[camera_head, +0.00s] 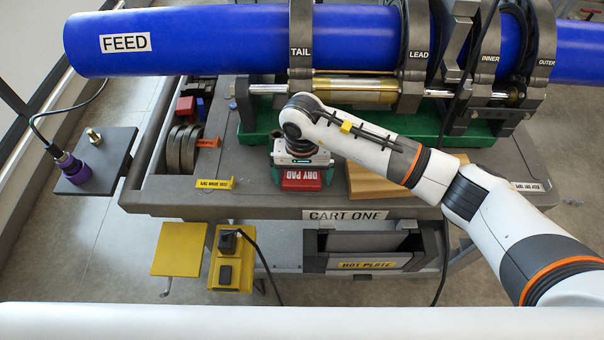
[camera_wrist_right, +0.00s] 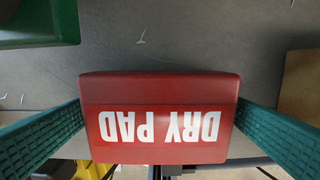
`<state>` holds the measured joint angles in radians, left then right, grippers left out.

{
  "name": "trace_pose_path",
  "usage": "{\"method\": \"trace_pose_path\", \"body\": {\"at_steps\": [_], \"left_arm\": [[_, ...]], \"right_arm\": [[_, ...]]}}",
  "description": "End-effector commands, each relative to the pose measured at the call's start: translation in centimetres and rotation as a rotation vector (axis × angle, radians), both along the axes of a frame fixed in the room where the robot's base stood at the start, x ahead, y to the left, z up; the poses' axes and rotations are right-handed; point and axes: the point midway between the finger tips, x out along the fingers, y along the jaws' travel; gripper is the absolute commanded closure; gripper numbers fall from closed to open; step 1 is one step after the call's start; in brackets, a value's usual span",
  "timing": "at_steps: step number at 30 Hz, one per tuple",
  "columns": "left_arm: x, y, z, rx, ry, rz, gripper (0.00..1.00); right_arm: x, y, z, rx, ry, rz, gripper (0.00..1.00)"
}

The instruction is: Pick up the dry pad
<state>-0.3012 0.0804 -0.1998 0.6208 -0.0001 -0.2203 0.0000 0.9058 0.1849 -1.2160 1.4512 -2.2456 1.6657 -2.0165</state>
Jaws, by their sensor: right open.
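The dry pad (camera_head: 301,180) is a red block with white "DRY PAD" lettering, near the front edge of the cart top in the head view. In the right wrist view the dry pad (camera_wrist_right: 160,118) fills the middle, its lettering upside down. My right gripper (camera_head: 302,176) points down over it and is open. Its green fingers stand on either side of the pad in the wrist view, with the pad between the fingertips (camera_wrist_right: 160,130). Whether the fingers touch its sides I cannot tell. My left gripper is not in view.
A wooden block (camera_head: 380,181) lies just right of the pad. The green tray (camera_head: 250,130) under the clamps is behind it. A blue pipe (camera_head: 200,40) held by clamps spans the back.

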Motion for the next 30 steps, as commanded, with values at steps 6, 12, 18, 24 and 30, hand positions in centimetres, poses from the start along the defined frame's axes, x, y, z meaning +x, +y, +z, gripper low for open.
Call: {"method": "trace_pose_path", "body": {"at_steps": [6, 12, 18, 24, 30], "left_arm": [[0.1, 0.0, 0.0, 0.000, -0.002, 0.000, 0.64], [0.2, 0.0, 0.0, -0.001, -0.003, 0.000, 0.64], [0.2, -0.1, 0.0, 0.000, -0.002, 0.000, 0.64], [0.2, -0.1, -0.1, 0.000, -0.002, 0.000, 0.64], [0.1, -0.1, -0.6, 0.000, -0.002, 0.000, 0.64]], "right_arm": [[0.0, 0.0, -0.3, 0.001, -0.001, 0.001, 0.00], [0.0, 0.0, -0.2, 0.001, -0.001, 0.000, 0.26], [0.0, 0.0, -0.2, 0.001, -0.001, 0.000, 0.41], [0.1, 0.0, 0.0, 0.002, -0.002, 0.000, 0.41], [0.2, 0.0, 1.8, 0.002, -0.005, 0.001, 0.41]]}}
